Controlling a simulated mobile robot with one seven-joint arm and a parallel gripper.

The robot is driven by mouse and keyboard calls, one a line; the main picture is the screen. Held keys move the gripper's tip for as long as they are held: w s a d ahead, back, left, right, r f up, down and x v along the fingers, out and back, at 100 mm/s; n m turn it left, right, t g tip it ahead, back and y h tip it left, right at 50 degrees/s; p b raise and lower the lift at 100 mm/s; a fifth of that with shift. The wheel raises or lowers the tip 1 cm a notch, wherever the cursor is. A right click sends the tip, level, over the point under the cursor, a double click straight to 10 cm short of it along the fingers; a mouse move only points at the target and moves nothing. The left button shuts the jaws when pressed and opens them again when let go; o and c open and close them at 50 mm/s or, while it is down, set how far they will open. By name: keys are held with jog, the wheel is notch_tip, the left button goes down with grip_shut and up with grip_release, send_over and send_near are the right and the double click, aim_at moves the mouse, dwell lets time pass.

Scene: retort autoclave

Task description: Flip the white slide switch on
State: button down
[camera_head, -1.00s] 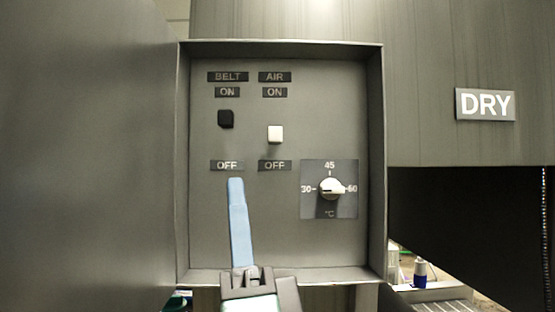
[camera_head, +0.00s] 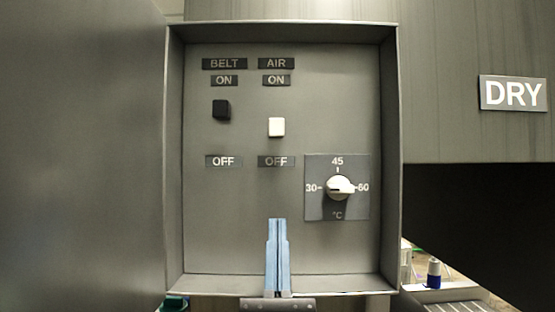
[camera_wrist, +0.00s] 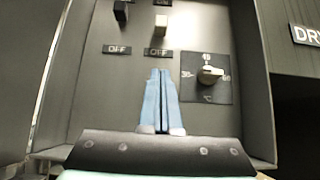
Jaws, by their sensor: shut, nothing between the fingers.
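The white slide switch (camera_head: 276,127) sits in the AIR column of the recessed panel (camera_head: 225,225), between its ON label (camera_head: 276,80) and its OFF label (camera_head: 276,161). It also shows at the top of the wrist view (camera_wrist: 161,27). My gripper (camera_head: 277,222) is shut and empty, its blue fingers pointing up in front of the panel. The fingertips are below the AIR OFF label and apart from the switch in the picture. The wrist view shows the fingers (camera_wrist: 161,72) just below the OFF label.
A black switch (camera_head: 221,109) under BELT stands left of the white one, nearer its ON label. A white temperature dial (camera_head: 340,187) is at the lower right. The box's raised rim (camera_head: 391,160) surrounds the panel. A DRY sign (camera_head: 513,93) is outside, right.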

aim_at(277, 126)
jog(key=p+x, duration=0.1)
jog(key=x, duration=0.8)
jog(key=shift+w+r, duration=0.1)
jog(key=shift+r, duration=0.1)
jog(key=r+p, duration=0.2)
jog(key=shift+w+r+p, duration=0.25)
jog(key=shift+w+p, duration=0.05)
jog(key=shift+w, duration=0.05)
jog(key=shift+s+r+p, duration=0.1)
jog(key=shift+r+p, duration=0.75)
jog(key=shift+r, duration=0.05)
jog(key=shift+r, duration=0.1)
notch_tip(277, 126, up, 4)
jog(key=p, duration=0.3)
jog(key=shift+f, duration=0.25)
